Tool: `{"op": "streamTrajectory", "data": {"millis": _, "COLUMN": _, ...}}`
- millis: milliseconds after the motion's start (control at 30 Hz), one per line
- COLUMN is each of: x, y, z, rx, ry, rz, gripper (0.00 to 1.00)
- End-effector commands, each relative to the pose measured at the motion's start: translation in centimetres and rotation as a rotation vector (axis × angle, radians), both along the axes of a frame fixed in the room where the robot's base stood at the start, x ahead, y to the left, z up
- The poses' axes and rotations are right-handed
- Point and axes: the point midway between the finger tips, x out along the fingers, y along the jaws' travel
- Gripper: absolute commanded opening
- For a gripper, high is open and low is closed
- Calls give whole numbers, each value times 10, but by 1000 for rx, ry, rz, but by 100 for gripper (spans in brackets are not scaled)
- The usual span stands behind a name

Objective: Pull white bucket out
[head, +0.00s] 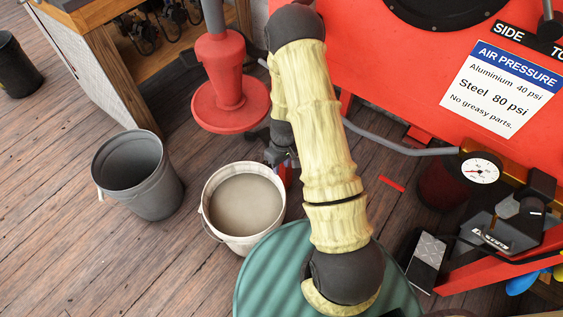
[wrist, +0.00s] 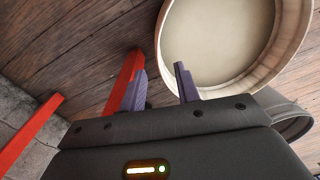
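The white bucket (head: 212,222) stands upright on the wooden floor in the head view, with greyish contents and a wire handle at its left side. In the wrist view the bucket (wrist: 167,62) fills the upper right, seen from above. My gripper (wrist: 160,70) is open, with its two purple fingers apart. The right finger overlaps the bucket's inside and the left finger lies outside it, so the near rim appears between them; I cannot tell the depth or any contact. In the head view my gripper is at the bucket's far right rim, mostly hidden by my arm.
A grey bucket (head: 138,172) stands left of the white one. A red round-based stand (head: 228,95) is behind it. A green ribbed round top (head: 270,275) is in front right. A red cabinet (head: 400,70) fills the right. Floor at the left front is clear.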

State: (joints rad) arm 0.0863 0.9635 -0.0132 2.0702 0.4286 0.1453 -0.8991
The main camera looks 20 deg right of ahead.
Motion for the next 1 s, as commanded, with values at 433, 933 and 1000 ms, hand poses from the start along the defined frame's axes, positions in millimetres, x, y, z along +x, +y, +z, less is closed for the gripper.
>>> {"op": "streamTrajectory", "data": {"millis": 433, "x": -2, "y": 4, "z": -75, "rx": 1, "ry": 3, "rz": -1, "gripper": 32}}
{"op": "streamTrajectory", "data": {"millis": 933, "x": -3, "y": 8, "z": -149, "rx": 1, "ry": 1, "rz": -1, "gripper": 32}}
{"op": "streamTrajectory", "data": {"millis": 1000, "x": -4, "y": 8, "z": -154, "rx": 1, "ry": 1, "rz": -1, "gripper": 32}}
